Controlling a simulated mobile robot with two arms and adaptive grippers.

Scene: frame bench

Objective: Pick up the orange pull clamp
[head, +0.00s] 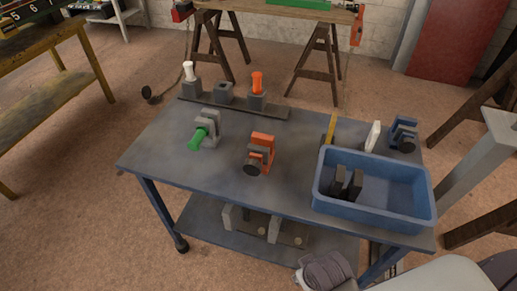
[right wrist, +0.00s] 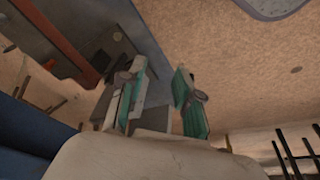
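An orange clamp (head: 265,144) with a dark round knob stands near the middle of the grey-topped bench in the head view. No gripper touches it. An orange-handled piece (head: 257,83) also stands in a grey block on the strip at the bench's back. My right gripper (right wrist: 160,100) shows in the right wrist view, with its two teal-padded fingers apart and nothing seen between them. The orange clamp cannot be made out in that view. My left gripper is not in view.
A grey clamp with a green handle (head: 198,138) stands left of the orange clamp. A blue tray (head: 385,211) with dark pieces is on the right. A blue clamp (head: 403,133), white piece (head: 373,136) and yellow piece (head: 331,128) stand behind it. The front left bench top is clear.

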